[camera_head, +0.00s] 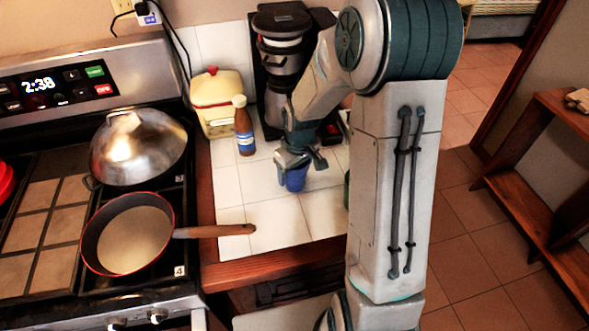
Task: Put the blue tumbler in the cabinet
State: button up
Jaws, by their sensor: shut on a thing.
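The blue tumbler (295,181) is in the camera_head view, at the middle of the white tiled counter (260,208). My gripper (294,164) is shut on the tumbler from above and covers its upper part. I cannot tell whether the tumbler's base touches the tiles or is a little above them. The front of a dark wood cabinet (275,292) shows below the counter's front edge. My arm hides much of its right side, and I cannot tell whether this is the task's cabinet.
A wooden shelf (545,190) stands at the right.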

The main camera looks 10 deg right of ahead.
jog(key=shift+f, duration=0.25)
jog(key=o, duration=1)
jog(key=shift+r, duration=0.1)
jog(key=shift+r, duration=0.15)
